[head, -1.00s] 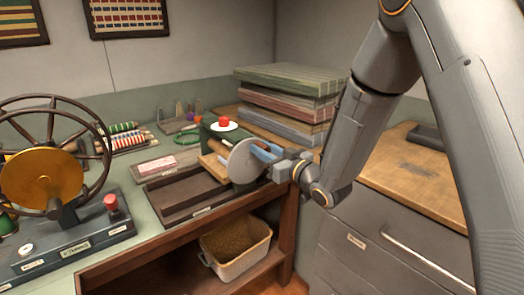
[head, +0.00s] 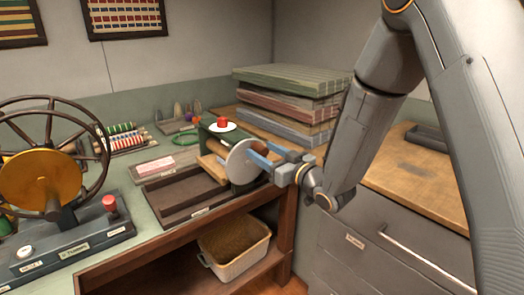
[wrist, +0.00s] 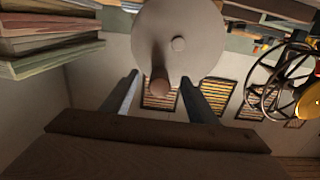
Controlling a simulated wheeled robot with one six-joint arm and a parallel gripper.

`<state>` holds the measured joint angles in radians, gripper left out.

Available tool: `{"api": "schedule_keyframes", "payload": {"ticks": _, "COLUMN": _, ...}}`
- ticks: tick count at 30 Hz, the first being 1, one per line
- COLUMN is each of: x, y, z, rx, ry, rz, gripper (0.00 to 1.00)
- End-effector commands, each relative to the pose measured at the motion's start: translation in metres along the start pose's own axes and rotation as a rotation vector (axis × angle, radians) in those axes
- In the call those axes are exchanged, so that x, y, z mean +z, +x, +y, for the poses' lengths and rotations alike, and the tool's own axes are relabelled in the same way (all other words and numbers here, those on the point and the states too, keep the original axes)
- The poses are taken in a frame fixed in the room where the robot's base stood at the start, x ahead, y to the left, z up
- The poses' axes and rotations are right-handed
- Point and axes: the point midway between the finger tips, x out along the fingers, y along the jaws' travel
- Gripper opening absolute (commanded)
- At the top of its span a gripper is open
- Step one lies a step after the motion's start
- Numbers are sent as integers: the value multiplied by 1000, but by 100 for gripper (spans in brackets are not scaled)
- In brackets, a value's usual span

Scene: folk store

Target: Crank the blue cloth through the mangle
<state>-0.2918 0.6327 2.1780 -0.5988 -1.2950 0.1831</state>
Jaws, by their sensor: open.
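The mangle (head: 216,133) stands on the bench with a dark green frame, pale wooden rollers and a red knob (head: 222,121) on top. Its pale grey crank disc (head: 239,163) faces my arm and also shows in the wrist view (wrist: 190,22). A brown crank handle (wrist: 160,82) sticks out from the disc near its lower edge in the wrist view. My gripper (head: 257,155) is open, its blue fingers pointing at the disc. In the wrist view the handle lies between the fingertips (wrist: 160,76); I cannot tell whether they touch it. I cannot make out the blue cloth.
A dark wooden tray (head: 185,196) lies in front of the mangle. A large spoked wheel machine (head: 50,170) stands at left. Folded cloth stacks (head: 290,100) are behind. A basket (head: 235,262) sits on the shelf below. The wooden cabinet top (head: 410,185) at right is mostly clear.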

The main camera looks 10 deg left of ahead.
Motion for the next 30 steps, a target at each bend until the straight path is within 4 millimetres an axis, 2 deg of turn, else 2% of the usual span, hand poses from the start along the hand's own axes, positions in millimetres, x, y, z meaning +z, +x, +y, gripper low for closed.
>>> {"api": "schedule_keyframes", "payload": {"ticks": 30, "x": 0, "y": -72, "z": 0, "rx": 2, "ry": 1, "rz": -1, "gripper": 53}}
